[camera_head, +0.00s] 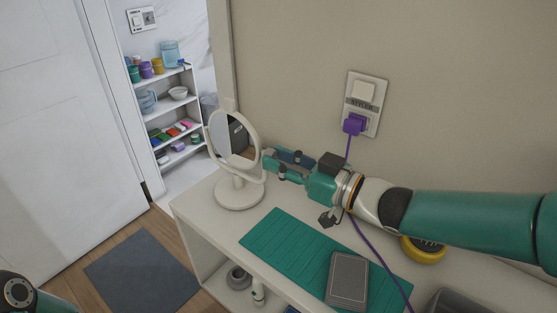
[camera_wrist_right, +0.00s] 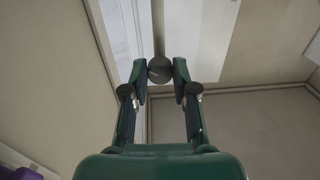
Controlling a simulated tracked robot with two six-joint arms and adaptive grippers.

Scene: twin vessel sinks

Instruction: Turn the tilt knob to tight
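A round white mirror (camera_head: 235,137) on a white stand (camera_head: 239,192) stands at the left end of the pale counter. My right gripper (camera_head: 267,163) is at the mirror's right side, its fingers pointing at the rim. In the right wrist view, the dark round tilt knob (camera_wrist_right: 160,70) sits between my right fingertips (camera_wrist_right: 160,76), which meet both its sides. In the head view the fingers hide the knob. No tight mark can be read. My left gripper is out of view.
A green mat (camera_head: 290,245) and a grey box-like item (camera_head: 347,278) lie on the counter. A purple plug (camera_head: 354,124) is in the wall outlet, its cord hanging behind my right arm. A yellow roll (camera_head: 424,250) lies beneath that arm. Shelves (camera_head: 178,125) stand beyond the doorway.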

